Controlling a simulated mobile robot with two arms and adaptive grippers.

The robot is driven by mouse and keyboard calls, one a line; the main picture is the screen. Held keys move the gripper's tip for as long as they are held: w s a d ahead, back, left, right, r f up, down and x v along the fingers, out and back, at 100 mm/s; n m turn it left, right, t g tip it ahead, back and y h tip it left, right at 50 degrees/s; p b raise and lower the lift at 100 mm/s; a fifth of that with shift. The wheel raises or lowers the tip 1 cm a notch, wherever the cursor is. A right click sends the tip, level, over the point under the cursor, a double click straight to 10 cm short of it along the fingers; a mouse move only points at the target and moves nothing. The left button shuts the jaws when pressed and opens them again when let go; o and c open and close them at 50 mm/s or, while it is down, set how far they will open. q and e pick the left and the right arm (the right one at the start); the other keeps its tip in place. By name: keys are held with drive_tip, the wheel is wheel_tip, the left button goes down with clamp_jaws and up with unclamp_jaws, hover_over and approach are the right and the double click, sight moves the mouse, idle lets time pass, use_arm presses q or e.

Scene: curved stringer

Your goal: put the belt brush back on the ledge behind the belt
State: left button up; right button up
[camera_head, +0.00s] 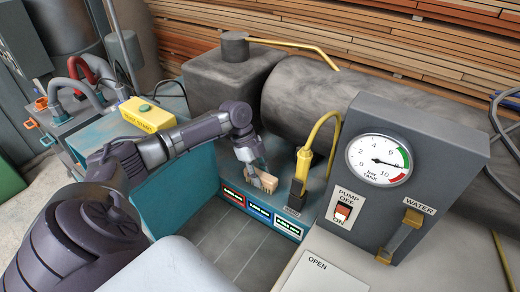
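A small wooden brush (265,181) with a pale block shows in the middle of the head view, at the near edge of the teal ledge (313,200). It is right at the fingertips of my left gripper (252,160), which points down from above. The fingers partly cover the brush, and I cannot tell whether they are closed on it or whether it touches the ledge. The dark grey slatted belt (240,245) lies in front of and below the ledge. My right gripper is not in view.
A yellow hose with a black-ended nozzle (302,168) stands just right of the brush. Red, blue and green labels (260,212) line the ledge front. A grey pump box with gauge (380,158) stands at right. Dark tanks (315,100) are behind. A teal panel (175,195) is at left.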

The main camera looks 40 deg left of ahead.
use_arm(q)
drive_tip(key=o, duration=0.4)
drive_tip(key=b+v, duration=0.3)
drive_tip(key=v, duration=0.7)
drive_tip(key=shift+a+r, duration=0.1)
drive_tip(key=shift+r, duration=0.25)
drive_tip(key=shift+v, duration=0.8)
